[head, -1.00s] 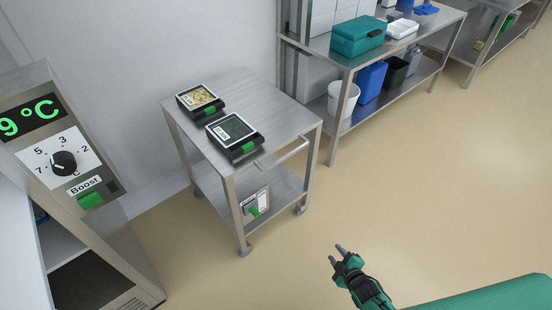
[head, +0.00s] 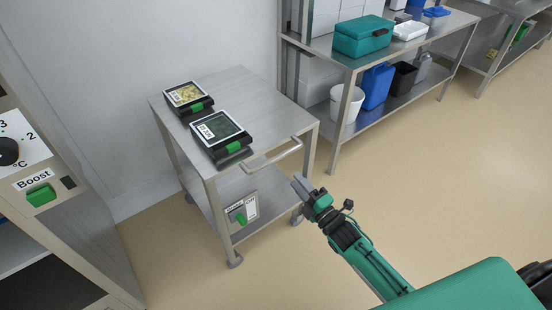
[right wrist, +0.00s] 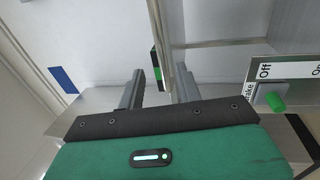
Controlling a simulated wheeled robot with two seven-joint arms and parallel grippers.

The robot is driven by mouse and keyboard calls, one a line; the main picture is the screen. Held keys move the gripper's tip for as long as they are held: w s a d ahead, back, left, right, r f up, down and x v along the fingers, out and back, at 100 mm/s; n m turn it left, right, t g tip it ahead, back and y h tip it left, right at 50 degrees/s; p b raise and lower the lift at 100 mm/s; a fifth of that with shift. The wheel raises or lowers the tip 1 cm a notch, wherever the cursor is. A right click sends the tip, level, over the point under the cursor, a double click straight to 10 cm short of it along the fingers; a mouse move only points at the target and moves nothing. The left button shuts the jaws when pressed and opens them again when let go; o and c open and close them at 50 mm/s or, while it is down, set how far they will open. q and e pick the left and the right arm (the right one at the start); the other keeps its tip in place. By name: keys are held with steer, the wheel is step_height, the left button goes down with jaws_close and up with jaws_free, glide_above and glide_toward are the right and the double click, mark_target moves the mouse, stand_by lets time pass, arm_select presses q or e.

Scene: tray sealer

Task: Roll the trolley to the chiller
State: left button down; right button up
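The steel trolley (head: 245,92) stands by the wall with a bar handle (head: 272,156) on its right side. Two black trays lie on its top, one with yellowish food (head: 187,95) and one with green food (head: 222,130). A brake panel (head: 252,207) with a green lever (head: 240,218) is low on the trolley; the lever also shows in the right wrist view (right wrist: 275,102). The chiller (head: 75,205) is at the left edge. My right gripper (head: 301,186) is open, just short of the handle. In the right wrist view a bar (right wrist: 165,45) appears between its fingers (right wrist: 158,88).
A steel bench (head: 355,63) behind holds a teal box (head: 363,35) and a white tray (head: 410,30). Open floor (head: 440,180) lies right of the trolley.

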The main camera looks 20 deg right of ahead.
mark_target(277, 158)
steer(key=x, duration=1.1)
steer(key=shift+w, duration=0.1)
jaws_close()
